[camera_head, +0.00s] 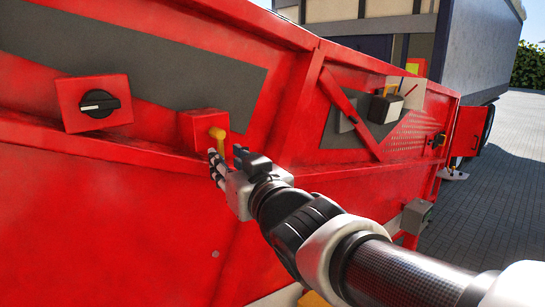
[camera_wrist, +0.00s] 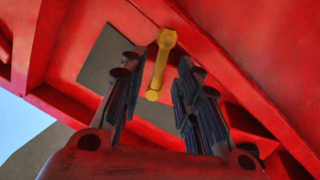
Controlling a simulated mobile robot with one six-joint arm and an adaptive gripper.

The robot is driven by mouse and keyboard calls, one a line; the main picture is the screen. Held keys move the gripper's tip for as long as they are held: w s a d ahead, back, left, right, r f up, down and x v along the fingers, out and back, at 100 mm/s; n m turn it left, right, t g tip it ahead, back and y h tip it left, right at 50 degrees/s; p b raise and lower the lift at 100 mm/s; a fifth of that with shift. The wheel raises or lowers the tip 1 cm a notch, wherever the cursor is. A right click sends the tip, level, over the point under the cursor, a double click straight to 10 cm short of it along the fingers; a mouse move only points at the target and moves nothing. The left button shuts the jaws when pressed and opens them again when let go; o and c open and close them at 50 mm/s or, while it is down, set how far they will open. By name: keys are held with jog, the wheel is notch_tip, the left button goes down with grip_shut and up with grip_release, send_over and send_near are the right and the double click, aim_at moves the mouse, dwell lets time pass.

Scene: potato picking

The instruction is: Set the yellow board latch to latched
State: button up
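The yellow board latch (camera_head: 218,134) is on a red box (camera_head: 196,127) on the side of the red machine. Its handle hangs down in the head view. My gripper (camera_head: 217,168) is at the handle's lower part, close below the red box. In the wrist view my gripper (camera_wrist: 157,88) is open, with the handle's free end in the gap between the fingers. I cannot tell whether a finger touches it.
A black rotary switch (camera_head: 99,104) on a red box is to the left. A red ledge (camera_head: 130,150) runs along the panel beside my gripper. A slanted red bar (camera_head: 350,110) and grey boxes (camera_head: 385,108) are to the right. Paved ground (camera_head: 510,150) is free at the far right.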

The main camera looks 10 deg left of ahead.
jog(key=shift+x, duration=1.5)
grip_shut()
jog(key=shift+f, duration=0.1)
